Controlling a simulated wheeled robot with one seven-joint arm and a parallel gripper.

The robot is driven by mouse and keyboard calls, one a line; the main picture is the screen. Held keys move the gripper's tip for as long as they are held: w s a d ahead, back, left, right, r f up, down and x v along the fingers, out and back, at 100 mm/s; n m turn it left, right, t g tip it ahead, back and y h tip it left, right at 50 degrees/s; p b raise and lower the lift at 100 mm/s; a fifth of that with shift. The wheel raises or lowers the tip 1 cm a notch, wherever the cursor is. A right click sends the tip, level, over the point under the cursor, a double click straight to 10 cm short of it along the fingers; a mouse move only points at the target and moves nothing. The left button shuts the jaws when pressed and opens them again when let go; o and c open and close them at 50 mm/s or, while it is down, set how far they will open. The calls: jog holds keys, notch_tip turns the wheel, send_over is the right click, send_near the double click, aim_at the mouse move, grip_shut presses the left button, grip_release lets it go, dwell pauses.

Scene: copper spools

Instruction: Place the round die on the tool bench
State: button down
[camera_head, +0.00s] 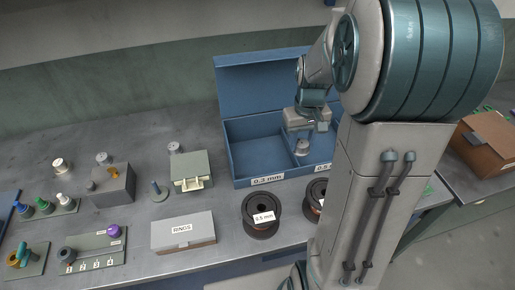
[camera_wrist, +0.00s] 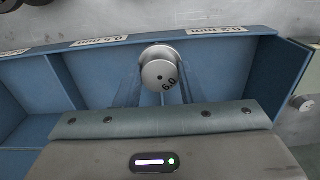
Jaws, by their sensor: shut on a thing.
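A round silver die (camera_wrist: 161,74) marked 6.0, with small dark holes in its face, is between my gripper's fingers in the wrist view. In the head view the die (camera_head: 302,149) hangs below my gripper (camera_head: 303,137), over the open blue box (camera_head: 262,77). My gripper is shut on the die. I cannot tell its exact height above the box floor. Other small round silver pieces stand on the grey bench (camera_head: 130,142) at left: one at the far left (camera_head: 61,166), one by a grey block (camera_head: 103,158) and one behind a pale-fronted block (camera_head: 174,147).
The blue box has dividers and labels 0.3 mm (camera_head: 267,180) and 0.5 mm. Black spools (camera_head: 262,215) stand before it. A RINGS box (camera_head: 183,232), a numbered rack (camera_head: 92,252) and a peg board (camera_head: 48,208) occupy the left. A cardboard box (camera_head: 487,139) is right.

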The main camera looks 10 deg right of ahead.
jog(key=w+a+f, duration=0.1)
jog(key=a+f, duration=0.1)
jog(key=a, duration=0.1)
jog(key=w+a+f+p, duration=0.1)
jog(key=w+a+f, duration=0.1)
jog(key=a, duration=0.1)
jog(key=w+a+f+p, duration=0.1)
jog(key=w+a+f, duration=0.1)
jog(key=a, duration=0.1)
jog(key=shift+w+a+f, duration=0.25)
jog(key=shift+f, duration=0.1)
jog(key=shift+f+p, duration=0.3)
jog(key=shift+f, duration=1.65)
jog(key=shift+f, duration=0.1)
jog(key=shift+f, duration=0.15)
jog(key=c, duration=0.9)
grip_release()
jog(key=shift+c, duration=0.2)
jog(key=shift+r, duration=0.2)
